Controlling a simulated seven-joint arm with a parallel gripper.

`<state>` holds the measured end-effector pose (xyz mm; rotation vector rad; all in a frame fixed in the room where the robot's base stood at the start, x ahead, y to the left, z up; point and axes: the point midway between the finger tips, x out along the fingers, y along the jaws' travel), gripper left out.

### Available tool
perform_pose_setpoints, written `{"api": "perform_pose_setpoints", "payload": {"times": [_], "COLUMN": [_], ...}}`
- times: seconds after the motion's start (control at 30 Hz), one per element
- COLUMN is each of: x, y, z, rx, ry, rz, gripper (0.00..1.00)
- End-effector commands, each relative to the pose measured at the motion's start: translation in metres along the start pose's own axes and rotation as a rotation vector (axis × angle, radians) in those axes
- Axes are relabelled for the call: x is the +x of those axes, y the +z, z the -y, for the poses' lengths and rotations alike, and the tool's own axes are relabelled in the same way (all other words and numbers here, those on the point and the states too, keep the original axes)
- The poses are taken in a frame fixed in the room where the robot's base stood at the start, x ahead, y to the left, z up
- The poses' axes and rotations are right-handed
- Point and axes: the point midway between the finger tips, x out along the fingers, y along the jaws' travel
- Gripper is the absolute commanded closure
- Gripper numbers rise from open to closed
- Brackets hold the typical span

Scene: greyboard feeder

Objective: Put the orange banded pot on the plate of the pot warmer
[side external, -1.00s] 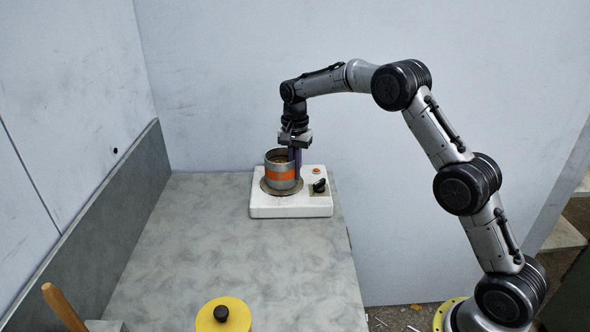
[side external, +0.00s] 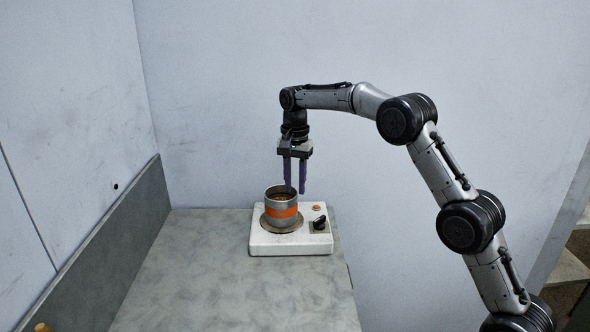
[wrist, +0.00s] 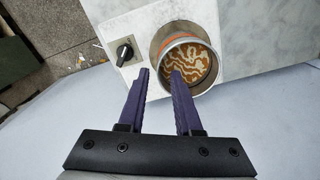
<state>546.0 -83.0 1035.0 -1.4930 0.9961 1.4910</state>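The orange banded pot (side external: 282,212) stands upright on the round brown plate (side external: 281,231) of the white pot warmer (side external: 290,247). It is a metal pot with an orange band and brown, tan-streaked contents; the wrist view shows it from above (wrist: 190,64). My gripper (side external: 295,191) has two purple fingers, spread apart with nothing between them. They point down just above and beside the pot. In the wrist view my gripper (wrist: 158,72) has its right finger overlapping the pot's rim; contact cannot be told.
The warmer has a black knob (side external: 319,223) and an orange button (side external: 316,208). A pale wall (side external: 420,150) stands behind. A grey upright board (side external: 100,240) edges the grey table (side external: 220,285) on the left. The table in front of the warmer is clear.

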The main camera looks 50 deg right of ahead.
Motion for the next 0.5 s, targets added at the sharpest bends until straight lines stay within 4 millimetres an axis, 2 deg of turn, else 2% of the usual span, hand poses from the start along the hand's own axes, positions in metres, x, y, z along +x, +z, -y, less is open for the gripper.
{"api": "perform_pose_setpoints", "payload": {"times": [0.03, 0.2, 0.33, 0.5], "x": [-0.010, -0.035, -0.045, -0.048], "y": [-0.001, 0.000, 0.000, 0.000], "z": [0.001, 0.001, 0.000, 0.000], "rx": [0.000, 0.000, 0.000, 0.000], "ry": [-0.003, -0.002, 0.000, 0.001], "rz": [-0.002, -0.001, 0.000, 0.001], "gripper": [0.67, 0.67, 0.67, 0.67]}}
